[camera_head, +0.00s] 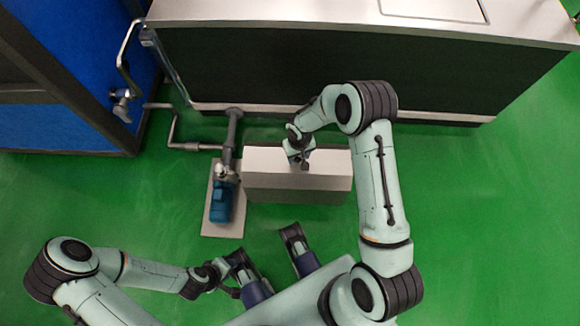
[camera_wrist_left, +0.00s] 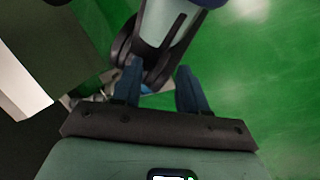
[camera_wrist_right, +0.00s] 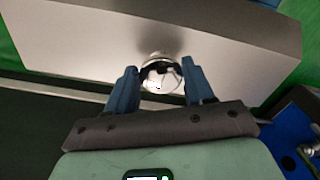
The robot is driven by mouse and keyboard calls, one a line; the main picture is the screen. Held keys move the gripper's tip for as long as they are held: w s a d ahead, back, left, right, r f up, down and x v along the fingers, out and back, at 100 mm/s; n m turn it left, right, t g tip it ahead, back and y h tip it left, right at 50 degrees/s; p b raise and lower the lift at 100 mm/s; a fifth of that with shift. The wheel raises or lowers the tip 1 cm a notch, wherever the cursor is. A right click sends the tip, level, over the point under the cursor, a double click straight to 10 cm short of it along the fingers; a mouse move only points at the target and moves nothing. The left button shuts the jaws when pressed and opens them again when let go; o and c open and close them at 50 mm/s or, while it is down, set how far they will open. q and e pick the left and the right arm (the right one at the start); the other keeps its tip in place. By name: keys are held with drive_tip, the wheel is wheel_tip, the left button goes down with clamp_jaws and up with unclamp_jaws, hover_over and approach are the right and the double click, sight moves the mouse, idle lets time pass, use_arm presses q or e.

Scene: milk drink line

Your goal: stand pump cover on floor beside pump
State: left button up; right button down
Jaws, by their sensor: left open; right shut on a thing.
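The pump cover (camera_head: 325,172) is a light grey box with a round metal knob (camera_wrist_right: 160,75) on its top. It is upright, just right of the blue pump (camera_head: 221,203), which sits uncovered on a pale base plate (camera_head: 219,229). My right gripper (camera_head: 304,164) is shut on the knob, with one blue finger on each side in the right wrist view. I cannot tell whether the cover's bottom touches the floor. My left gripper (camera_wrist_left: 158,80) is open and empty, low near my own base, away from the cover and pump.
A steel-topped counter (camera_head: 350,62) with a dark front stands behind the cover. Grey pipes (camera_head: 188,146) run to the pump from the left, near a blue cabinet (camera_head: 60,125). Green floor (camera_head: 480,220) is clear to the right.

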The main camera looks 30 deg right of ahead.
use_arm(q)
drive_tip(key=w+a+f+t+b, duration=0.1)
drive_tip(key=w+a+f+b, duration=0.1)
drive_tip(key=w, duration=0.2)
drive_tip(key=w+a+f+t+y+b, duration=0.1)
drive_tip(key=w+f+b, duration=0.2)
drive_tip(key=shift+w+a+f+n, duration=0.3)
drive_tip(key=shift+w+a+f, duration=0.05)
drive_tip(key=shift+a, duration=0.05)
use_arm(e)
wheel_tip(320, 180, down, 20)
use_arm(q)
drive_tip(key=shift+f, duration=0.1)
use_arm(e)
drive_tip(key=shift+c, duration=2.1)
unclamp_jaws()
drive_tip(key=shift+f, duration=0.1)
use_arm(q)
drive_tip(key=shift+s, duration=0.15)
